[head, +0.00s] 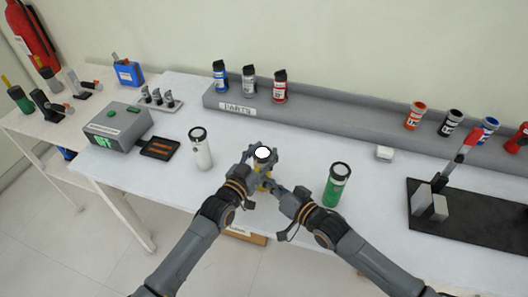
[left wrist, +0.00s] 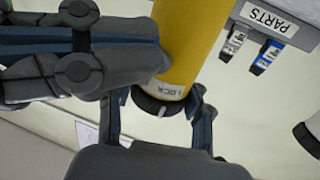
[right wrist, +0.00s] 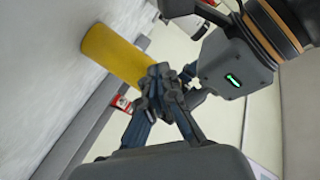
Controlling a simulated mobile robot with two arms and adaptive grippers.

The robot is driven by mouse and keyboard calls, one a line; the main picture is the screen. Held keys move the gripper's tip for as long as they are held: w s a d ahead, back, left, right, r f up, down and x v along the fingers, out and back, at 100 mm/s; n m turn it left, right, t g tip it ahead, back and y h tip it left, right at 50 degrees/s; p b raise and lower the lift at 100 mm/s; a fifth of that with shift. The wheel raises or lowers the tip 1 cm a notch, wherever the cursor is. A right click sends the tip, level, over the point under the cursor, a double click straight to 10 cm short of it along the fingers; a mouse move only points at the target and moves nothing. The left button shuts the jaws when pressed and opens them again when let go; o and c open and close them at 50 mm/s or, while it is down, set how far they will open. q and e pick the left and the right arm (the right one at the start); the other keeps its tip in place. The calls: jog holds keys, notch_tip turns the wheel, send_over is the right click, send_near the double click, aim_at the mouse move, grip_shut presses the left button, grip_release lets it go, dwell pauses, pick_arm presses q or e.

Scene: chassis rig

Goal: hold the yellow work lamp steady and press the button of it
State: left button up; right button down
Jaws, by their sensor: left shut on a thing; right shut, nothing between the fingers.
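The yellow work lamp (head: 264,186) stands near the table's front edge, largely hidden by my grippers in the head view. A bright white round face shows at its top. My left gripper (head: 262,160) is shut around it. In the left wrist view, the lamp's yellow body (left wrist: 190,40) has a black end ring and a label reading LOCK. My right gripper (head: 272,188) is shut and empty, its fingertips at the lamp's side. In the right wrist view, the shut fingertips (right wrist: 160,82) overlap the yellow body (right wrist: 115,54); contact is unclear. The button cannot be made out.
A white cylinder (head: 201,151) stands to the left and a green one (head: 336,187) to the right. The grey PARTS rail (head: 330,112) runs along the back with several cans. A grey box (head: 117,127) is at left; a black plate (head: 468,240) with a lever is at right.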

jog(key=shift+w, duration=0.15)
dwell(0.5)
jog(key=shift+w, duration=0.3)
jog(key=shift+s+r, duration=0.1)
jog(key=shift+s, duration=0.3)
dwell(0.3)
jog(key=s, duration=0.6)
jog(key=shift+a, duration=0.2)
pick_arm(q)
jog(key=o, duration=1.6)
